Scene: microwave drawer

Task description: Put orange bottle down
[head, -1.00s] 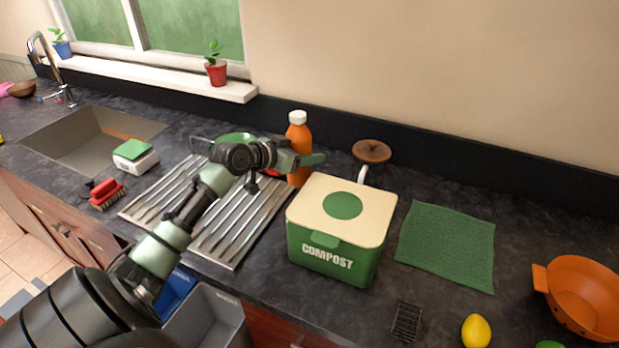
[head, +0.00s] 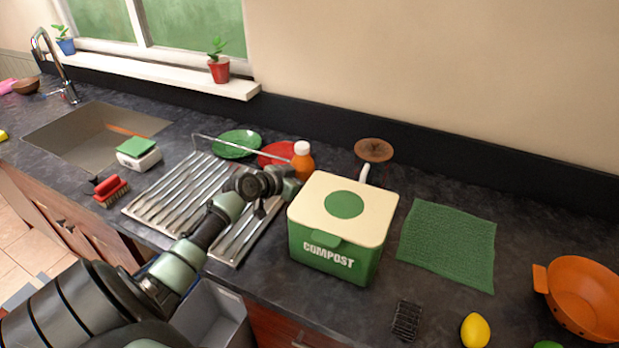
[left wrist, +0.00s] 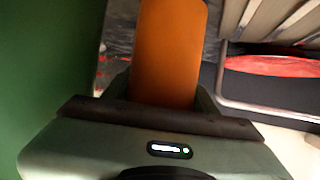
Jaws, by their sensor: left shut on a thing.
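The orange bottle (head: 303,161) with a white cap stands upright behind the left side of the compost bin in the head view. Its lower part is hidden by my gripper and the bin. My left gripper (head: 290,184) is at the bottle, low beside the bin. In the left wrist view the orange bottle (left wrist: 168,50) sits between the fingers of my left gripper (left wrist: 165,90), which is shut on it. I cannot tell whether the bottle's base touches the counter. My right gripper is not in view.
The green compost bin (head: 332,257) with a cream lid stands close on the right. A metal drying rack (head: 188,197) lies to the left, with a green plate (head: 238,144) and a red plate (head: 277,153) behind. A brown-topped object (head: 374,150) stands behind the bin.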

